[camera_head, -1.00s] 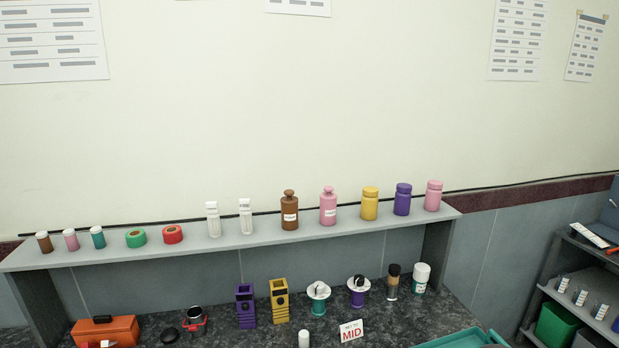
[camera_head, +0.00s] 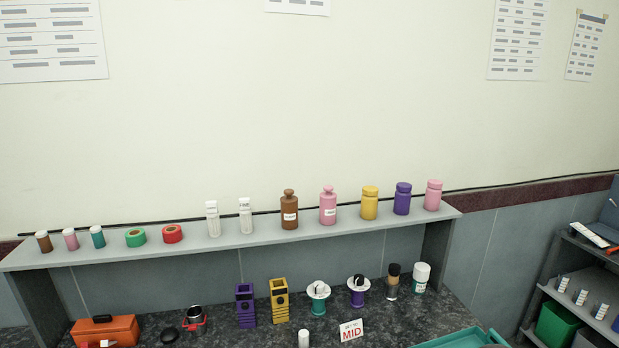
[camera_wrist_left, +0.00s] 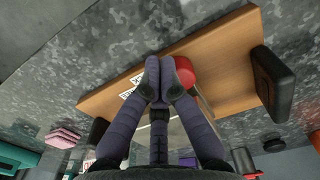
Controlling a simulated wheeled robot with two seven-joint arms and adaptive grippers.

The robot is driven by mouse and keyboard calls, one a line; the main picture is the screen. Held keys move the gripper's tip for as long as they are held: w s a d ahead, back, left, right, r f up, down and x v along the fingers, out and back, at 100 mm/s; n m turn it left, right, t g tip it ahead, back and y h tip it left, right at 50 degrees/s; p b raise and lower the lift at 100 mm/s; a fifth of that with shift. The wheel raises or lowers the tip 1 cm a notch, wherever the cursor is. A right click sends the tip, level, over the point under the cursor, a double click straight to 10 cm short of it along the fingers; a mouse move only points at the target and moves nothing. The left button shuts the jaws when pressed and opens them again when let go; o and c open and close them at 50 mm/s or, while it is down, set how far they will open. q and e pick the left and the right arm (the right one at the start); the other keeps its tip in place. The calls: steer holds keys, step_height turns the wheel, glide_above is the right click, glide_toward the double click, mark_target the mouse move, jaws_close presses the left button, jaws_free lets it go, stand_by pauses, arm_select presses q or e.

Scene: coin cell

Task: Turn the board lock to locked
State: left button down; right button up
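In the left wrist view a brown board (camera_wrist_left: 225,38) lies across a grey speckled surface. A red rounded part (camera_wrist_left: 187,72) is on it, beside the right fingertip; I cannot tell whether they touch. A white label (camera_wrist_left: 131,87) with dark letters is partly hidden behind the fingers. A black block (camera_wrist_left: 275,82) is at the board's right end. My left gripper (camera_wrist_left: 159,78) is over the board with its fingertips together and nothing visible between them. Neither gripper shows in the head view, and my right gripper is in no view.
In the head view a grey shelf (camera_head: 260,236) with bottles stands at the back of a dark counter. An orange case (camera_head: 118,330), purple and yellow holders and a MID sign (camera_head: 351,331) stand below. A pink object (camera_wrist_left: 63,138) lies left in the wrist view.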

arm_select(q)
steer(key=shift+s+a+b, duration=0.15)
steer(key=shift+a+b, duration=0.15)
steer(key=shift+a, duration=0.1)
steer(key=shift+a+b, duration=0.35)
steer(key=shift+a, duration=0.25)
steer(key=shift+s, duration=0.15)
steer(key=shift+s+a, duration=0.1)
steer(key=shift+s, duration=0.15)
step_height(320, 180, up, 6)
steer(key=p, duration=0.4)
stand_by(0.3)
